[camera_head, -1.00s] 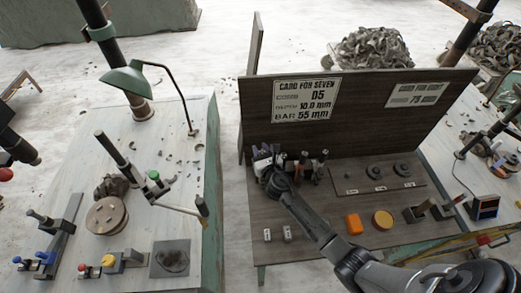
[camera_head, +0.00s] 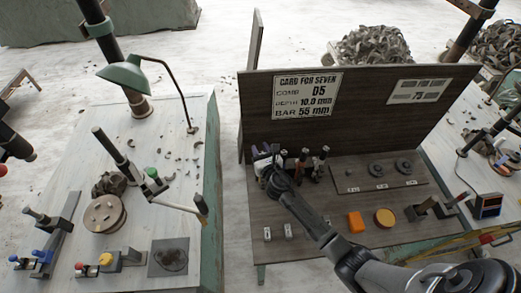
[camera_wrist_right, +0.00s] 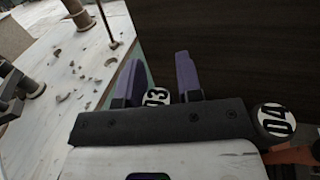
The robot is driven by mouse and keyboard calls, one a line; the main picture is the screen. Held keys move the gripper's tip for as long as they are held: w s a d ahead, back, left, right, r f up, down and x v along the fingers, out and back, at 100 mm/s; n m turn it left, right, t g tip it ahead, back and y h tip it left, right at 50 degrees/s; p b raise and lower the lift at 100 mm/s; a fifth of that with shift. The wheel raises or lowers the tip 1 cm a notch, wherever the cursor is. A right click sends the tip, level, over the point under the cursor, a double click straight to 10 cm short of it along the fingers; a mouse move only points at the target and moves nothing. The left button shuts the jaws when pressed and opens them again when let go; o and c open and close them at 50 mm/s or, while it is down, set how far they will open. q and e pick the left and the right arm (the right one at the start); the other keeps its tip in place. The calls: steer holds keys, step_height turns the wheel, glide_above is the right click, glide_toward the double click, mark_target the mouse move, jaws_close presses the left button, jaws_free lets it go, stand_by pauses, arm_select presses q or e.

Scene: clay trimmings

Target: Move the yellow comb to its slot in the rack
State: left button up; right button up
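A yellow knob (camera_head: 106,259) shows on a grey block at the front of the left bench. I cannot tell whether it belongs to the yellow comb. The rack's upright, white-topped tools (camera_head: 304,153) stand in a row on the right bench before the dark board. My right gripper (camera_head: 262,156) is at the row's left end and hides part of it. In the right wrist view its two purple-grey fingers (camera_wrist_right: 158,82) are apart. A disc marked D3 (camera_wrist_right: 157,97) shows between them, partly hidden, and one marked D4 (camera_wrist_right: 276,120) shows to the right. My left gripper is not in view.
An orange block (camera_head: 355,222) and a round yellow-orange item (camera_head: 384,217) lie on the right bench. A round wooden disc (camera_head: 104,214) and a green lamp (camera_head: 125,75) are on the left bench.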

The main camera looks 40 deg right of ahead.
steer(key=o, duration=0.4)
steer(key=shift+f, duration=0.1)
steer(key=shift+s, duration=0.1)
steer(key=shift+p+v, duration=0.35)
steer(key=shift+v, duration=6.45)
